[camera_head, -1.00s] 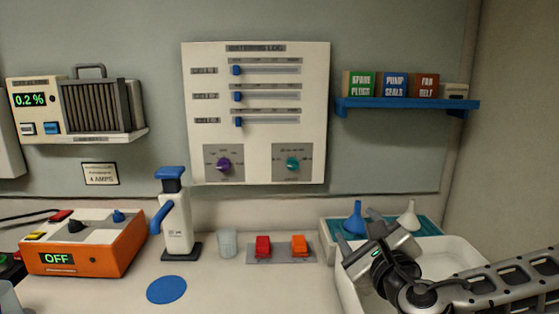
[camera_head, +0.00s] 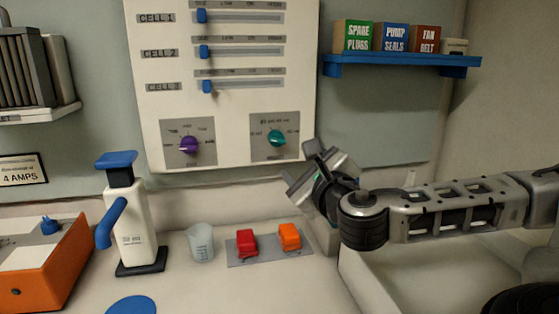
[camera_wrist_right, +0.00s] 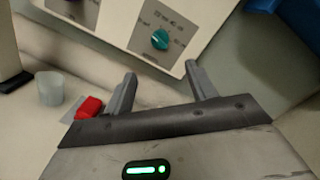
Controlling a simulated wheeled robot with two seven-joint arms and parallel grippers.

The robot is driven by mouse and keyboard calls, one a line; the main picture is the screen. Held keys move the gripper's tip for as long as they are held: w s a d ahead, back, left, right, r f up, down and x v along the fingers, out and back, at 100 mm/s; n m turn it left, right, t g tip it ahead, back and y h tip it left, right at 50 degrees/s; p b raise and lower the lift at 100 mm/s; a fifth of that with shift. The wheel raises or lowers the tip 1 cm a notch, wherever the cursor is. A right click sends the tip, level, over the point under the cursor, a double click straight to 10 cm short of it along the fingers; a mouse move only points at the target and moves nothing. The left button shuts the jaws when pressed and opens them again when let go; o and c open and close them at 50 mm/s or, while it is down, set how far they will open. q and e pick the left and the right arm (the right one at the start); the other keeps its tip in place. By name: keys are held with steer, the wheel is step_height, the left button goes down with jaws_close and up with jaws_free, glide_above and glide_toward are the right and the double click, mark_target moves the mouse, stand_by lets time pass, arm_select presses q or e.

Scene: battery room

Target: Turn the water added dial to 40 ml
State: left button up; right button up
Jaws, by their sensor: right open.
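The teal dial (camera_head: 277,138) sits at the lower right of the white wall panel (camera_head: 225,100), in a grey square with small marks around it. Its lettering is too small to read surely. In the right wrist view the teal dial (camera_wrist_right: 160,39) is ahead of the fingers, a little left of the middle between them. My right gripper (camera_head: 300,168) is open and empty, below and right of the dial, apart from it. Its two fingers show apart in the right wrist view (camera_wrist_right: 160,85). My left gripper is not in view.
A purple dial (camera_head: 189,144) and three blue sliders are on the same panel. Below stand a white pump bottle (camera_head: 131,222), a clear cup (camera_head: 200,243), and red (camera_head: 246,242) and orange (camera_head: 289,236) switches. A blue shelf (camera_head: 400,65) holds boxes at right.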

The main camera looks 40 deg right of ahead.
mark_target(280, 142)
steer(key=x, duration=1.3)
steer(key=shift+w+b, duration=0.25)
steer(key=shift+b, duration=0.15)
steer(key=shift+c, duration=0.3)
steer(key=c, duration=0.9)
